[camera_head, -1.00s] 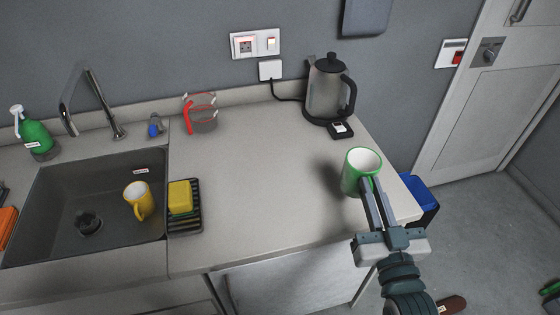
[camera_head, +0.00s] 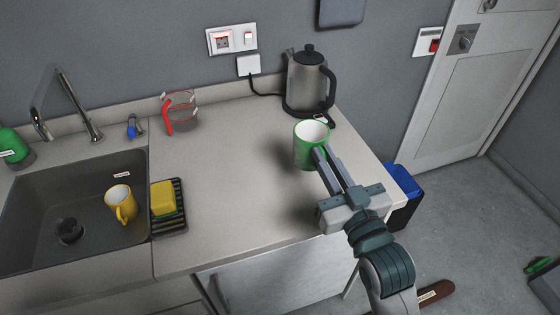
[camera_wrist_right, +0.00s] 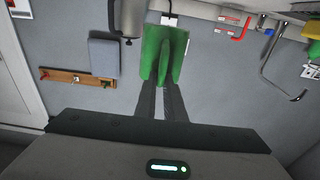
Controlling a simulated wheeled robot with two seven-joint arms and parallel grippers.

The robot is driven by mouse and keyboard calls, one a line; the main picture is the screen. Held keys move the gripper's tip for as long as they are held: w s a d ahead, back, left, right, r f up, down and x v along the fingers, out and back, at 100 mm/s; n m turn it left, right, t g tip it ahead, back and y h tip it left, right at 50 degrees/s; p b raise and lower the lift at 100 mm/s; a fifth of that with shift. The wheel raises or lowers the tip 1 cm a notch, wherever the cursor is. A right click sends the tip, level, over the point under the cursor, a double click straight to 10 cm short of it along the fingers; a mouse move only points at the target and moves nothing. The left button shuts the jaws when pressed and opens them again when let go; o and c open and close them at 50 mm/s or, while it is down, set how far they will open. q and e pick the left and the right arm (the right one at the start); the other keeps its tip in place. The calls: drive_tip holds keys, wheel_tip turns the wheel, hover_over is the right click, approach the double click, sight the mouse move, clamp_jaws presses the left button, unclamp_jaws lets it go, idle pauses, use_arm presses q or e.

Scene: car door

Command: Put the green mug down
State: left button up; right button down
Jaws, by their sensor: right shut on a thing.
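The green mug (camera_head: 309,150) with a white inside is upright near the right end of the counter (camera_head: 225,205), in front of the kettle. My right gripper (camera_head: 320,155) is shut on the mug at its near right side. A shadow lies on the counter below and left of the mug and gripper, so the mug looks held above the surface; the gap is hard to judge. In the right wrist view the green mug (camera_wrist_right: 155,55) sits between the fingertips (camera_wrist_right: 163,85), its handle between them. My left gripper is not in view.
A kettle (camera_head: 308,82) stands behind the mug. A clear jug with a red handle (camera_head: 180,112) is at the back. A yellow sponge on a black rack (camera_head: 168,222) and the sink (camera_head: 40,185) with a yellow mug (camera_head: 120,203) are left. The middle counter is clear.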

drive_tip(key=w+a+f+p, duration=0.1)
drive_tip(key=w+a+f, duration=0.5)
drive_tip(key=w+a, duration=0.1)
drive_tip(key=shift+w, duration=0.35)
drive_tip(key=shift+f+p, duration=0.7)
drive_tip(key=shift+f, duration=1.35)
drive_tip(key=shift+f, duration=0.15)
drive_tip(key=c, duration=1.8)
unclamp_jaws()
drive_tip(key=shift+c, duration=0.2)
